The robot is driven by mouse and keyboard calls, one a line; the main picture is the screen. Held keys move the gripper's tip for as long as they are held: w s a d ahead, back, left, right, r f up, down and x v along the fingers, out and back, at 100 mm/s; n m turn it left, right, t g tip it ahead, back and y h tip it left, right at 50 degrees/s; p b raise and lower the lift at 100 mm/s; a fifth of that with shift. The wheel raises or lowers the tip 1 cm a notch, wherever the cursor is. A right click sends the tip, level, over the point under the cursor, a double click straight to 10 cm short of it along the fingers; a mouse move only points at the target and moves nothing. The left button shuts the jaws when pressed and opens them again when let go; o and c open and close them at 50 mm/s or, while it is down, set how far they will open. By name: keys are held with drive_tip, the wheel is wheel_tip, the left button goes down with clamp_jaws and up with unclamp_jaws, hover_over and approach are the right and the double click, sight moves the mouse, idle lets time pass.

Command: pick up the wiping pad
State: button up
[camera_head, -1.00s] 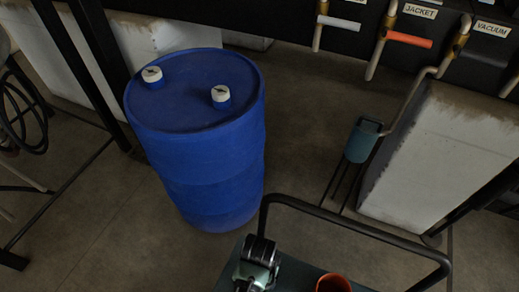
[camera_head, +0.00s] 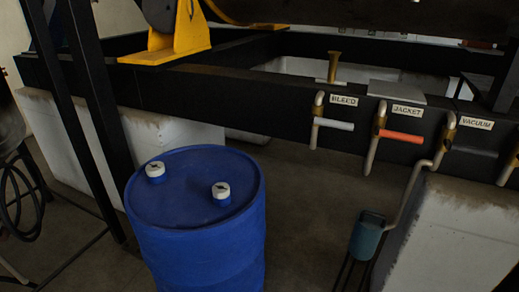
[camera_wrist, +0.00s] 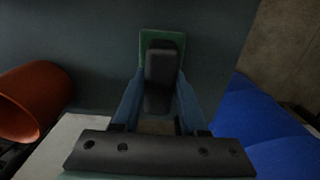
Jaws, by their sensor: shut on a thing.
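The wiping pad shows in the wrist view as a green pad (camera_wrist: 146,39) with a black block-shaped handle (camera_wrist: 164,62) on it. My gripper (camera_wrist: 160,88) is shut on the wiping pad, with one blue finger on each side of the handle. A dark grey-teal surface (camera_wrist: 85,30) lies behind the pad. I cannot tell whether the pad touches it. The head view shows neither my gripper nor the pad.
An orange cup (camera_wrist: 35,100) lies left of my gripper in the wrist view. A blue drum (camera_head: 200,220) with two white caps stands on the floor. Behind it runs a black frame with BLEED, JACKET and VACUUM valves (camera_head: 400,136). A teal container (camera_head: 367,237) hangs at right.

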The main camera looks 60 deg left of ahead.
clamp_jaws()
wheel_tip(320, 180, up, 10)
drive_tip(key=shift+p, duration=0.9)
